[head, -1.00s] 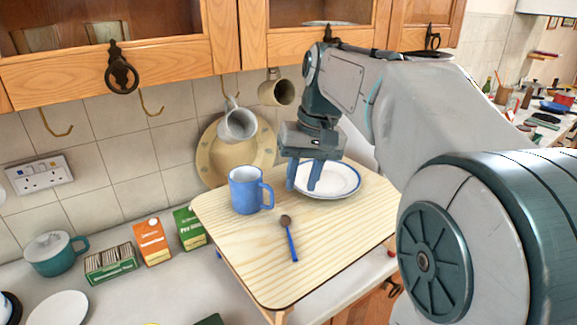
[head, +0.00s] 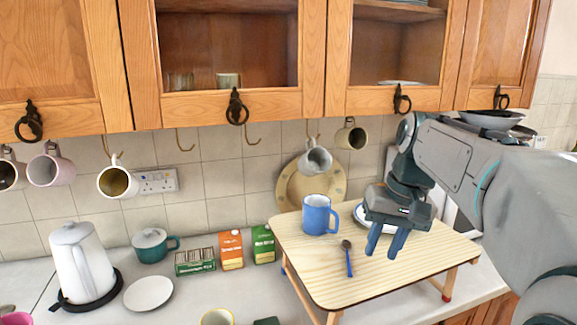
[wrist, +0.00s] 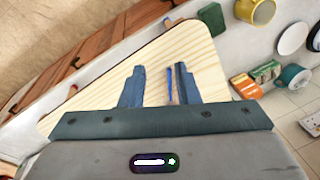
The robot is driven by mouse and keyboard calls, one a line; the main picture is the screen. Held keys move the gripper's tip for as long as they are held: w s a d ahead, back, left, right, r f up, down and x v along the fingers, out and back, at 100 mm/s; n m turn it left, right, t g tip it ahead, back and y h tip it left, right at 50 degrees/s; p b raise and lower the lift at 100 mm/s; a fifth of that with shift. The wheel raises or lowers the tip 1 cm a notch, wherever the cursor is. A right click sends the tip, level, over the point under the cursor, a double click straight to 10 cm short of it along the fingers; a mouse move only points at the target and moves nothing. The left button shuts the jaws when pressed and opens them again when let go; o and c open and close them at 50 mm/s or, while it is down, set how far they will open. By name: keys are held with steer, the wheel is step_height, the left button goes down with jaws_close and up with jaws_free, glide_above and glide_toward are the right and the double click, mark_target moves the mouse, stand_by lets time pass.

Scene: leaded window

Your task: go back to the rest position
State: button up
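My gripper (head: 385,243) is open and empty, its two blue fingers pointing down above the right part of the small wooden tray table (head: 340,282). In the wrist view, the fingers (wrist: 160,88) are apart over the pale wood, with a thin blue handle showing in the gap. A blue mug (head: 319,214) stands upright on the tray table, left of my gripper. A spoon with a blue handle (head: 349,262) lies in front of the mug.
Wooden cupboards (head: 290,112) hang above, with several mugs on hooks below, including a grey one (head: 316,158). A kettle (head: 82,262), teal pot (head: 152,245), orange carton (head: 231,250), green carton (head: 263,244) and white saucer (head: 148,292) stand on the counter to the left.

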steer(key=s+a+f+n+t+h, duration=0.1)
steer(key=s+a+f+t, duration=0.1)
steer(key=s+f, duration=1.1)
steer(key=shift+s+f+h, duration=0.3)
steer(key=shift+s+h, duration=0.1)
steer(key=shift+s, duration=0.35)
